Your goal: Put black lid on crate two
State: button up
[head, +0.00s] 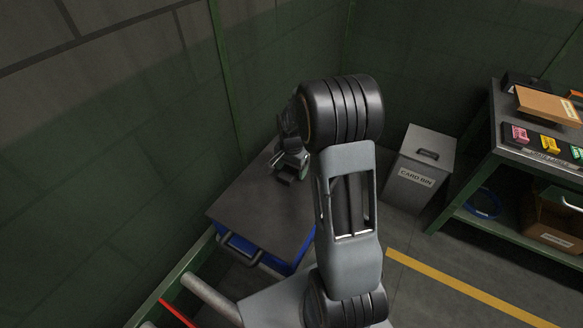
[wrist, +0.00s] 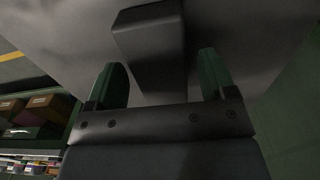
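A dark grey-black lid (head: 258,212) lies flat on top of a blue crate (head: 268,261) in the head view. No number shows on this crate, so I cannot tell which crate it is. My gripper (head: 288,174) is over the lid's far part, partly hidden by my arm. In the wrist view my gripper (wrist: 162,68) is open, its two green fingers apart. A dark block-like handle (wrist: 150,35) on a grey surface lies ahead between the fingers, nearer the left one. I cannot tell whether a finger touches it.
A grey card bin (head: 420,178) stands right of my arm. A green-framed bench (head: 493,150) at the right holds boxes and coloured items. Green walls close in behind and left. Floor with a yellow line (head: 465,288) is open at the lower right.

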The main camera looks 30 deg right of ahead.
jog(key=shift+o, duration=0.4)
notch_tip(320, 180, up, 14)
jog(key=shift+p, duration=0.4)
